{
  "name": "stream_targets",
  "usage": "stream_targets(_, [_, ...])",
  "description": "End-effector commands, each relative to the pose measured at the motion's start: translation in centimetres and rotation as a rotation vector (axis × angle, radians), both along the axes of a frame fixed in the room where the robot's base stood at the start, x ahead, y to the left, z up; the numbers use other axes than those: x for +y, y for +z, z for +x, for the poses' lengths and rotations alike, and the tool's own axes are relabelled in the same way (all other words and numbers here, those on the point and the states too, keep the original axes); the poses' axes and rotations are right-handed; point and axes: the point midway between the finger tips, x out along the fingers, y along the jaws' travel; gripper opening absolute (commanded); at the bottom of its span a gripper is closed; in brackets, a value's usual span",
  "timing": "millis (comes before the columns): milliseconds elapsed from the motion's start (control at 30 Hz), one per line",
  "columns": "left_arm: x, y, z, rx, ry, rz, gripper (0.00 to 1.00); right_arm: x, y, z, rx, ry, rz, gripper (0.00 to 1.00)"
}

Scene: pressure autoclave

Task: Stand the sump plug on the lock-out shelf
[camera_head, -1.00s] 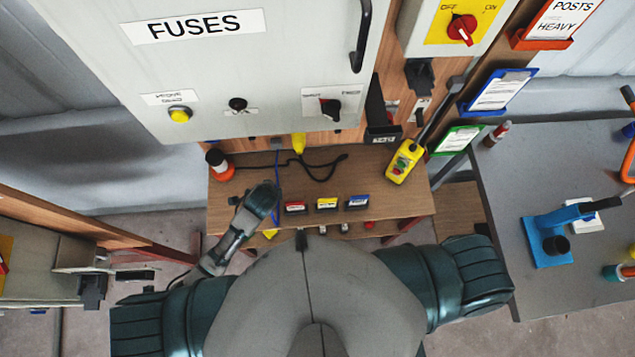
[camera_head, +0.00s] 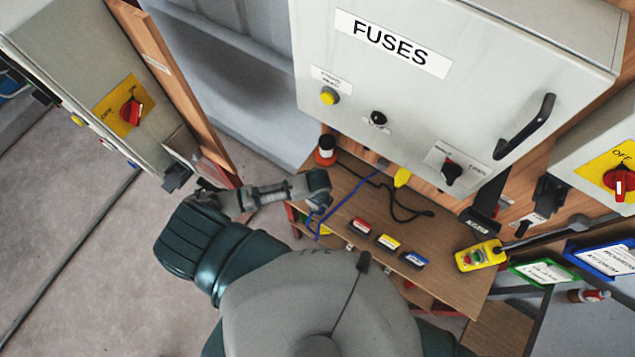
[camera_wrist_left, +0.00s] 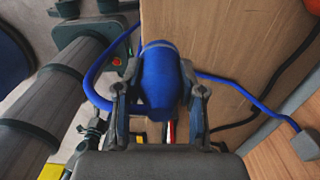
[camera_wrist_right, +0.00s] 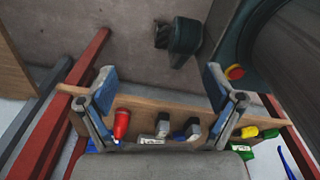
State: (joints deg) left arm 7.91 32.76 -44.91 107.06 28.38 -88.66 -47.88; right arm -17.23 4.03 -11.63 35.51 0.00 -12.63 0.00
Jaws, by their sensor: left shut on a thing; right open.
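My left gripper (camera_wrist_left: 158,100) is shut on a blue plug (camera_wrist_left: 163,75) with a blue cable (camera_wrist_left: 245,92), over a wooden surface. No label shows that it is the sump plug. In the head view the left hand (camera_head: 318,187) is over the left end of a wooden shelf (camera_head: 445,225); the plug is hidden there, but the cable (camera_head: 345,212) shows. My right gripper (camera_wrist_right: 160,78) is open and empty, with a lower wooden board (camera_wrist_right: 180,112) bearing several coloured items beyond its fingers. I cannot tell which board is the lock-out shelf.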

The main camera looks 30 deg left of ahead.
Motion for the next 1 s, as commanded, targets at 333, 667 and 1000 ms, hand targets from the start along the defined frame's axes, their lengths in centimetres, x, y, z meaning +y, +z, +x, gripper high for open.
stream_targets(333, [4.6,-0.7,6.0,-0.001,0.001,-0.003,0.00,-2.0,0.8,0.1,-0.001,0.002,-0.024,0.91])
stream_targets(667, [4.6,-4.1,6.2,0.000,0.001,-0.003,0.00,-0.4,1.3,0.1,-0.002,-0.002,-0.004,0.91])
stream_targets(1000, [4.5,-4.4,6.2,0.000,-0.001,-0.002,0.64,-0.4,1.3,0.1,-0.002,0.001,-0.005,0.91])
